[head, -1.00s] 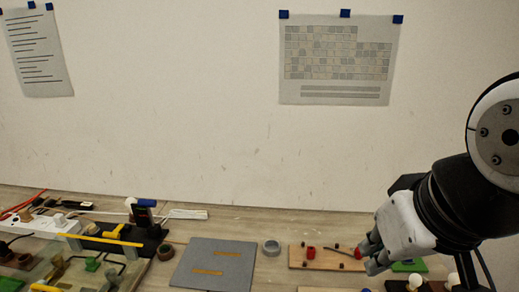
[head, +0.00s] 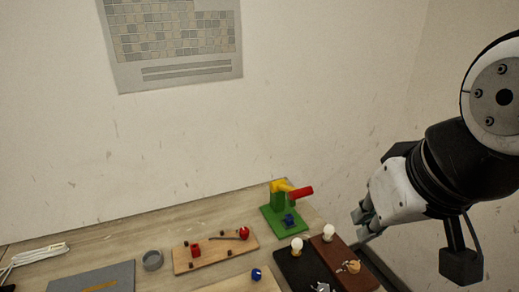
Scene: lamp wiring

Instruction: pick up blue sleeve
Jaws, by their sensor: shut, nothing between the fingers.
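Two small blue pieces show in the head view, and I cannot tell for sure which is the blue sleeve. One rounded blue piece (head: 257,274) is on a pale wooden board at the bottom middle. The other blue piece (head: 290,220) is on the green base of a stand. My gripper (head: 362,222) is at the right, shut and empty, and in the picture it is to the right of both pieces. It appears above the table and clear of them.
The green stand (head: 272,222) carries a yellow part and a red handle. White bulbs stand on a black board (head: 293,270) and a brown board (head: 345,262). A wooden board (head: 215,252) with red pieces, a grey ring (head: 152,260) and a grey mat (head: 95,279) are left.

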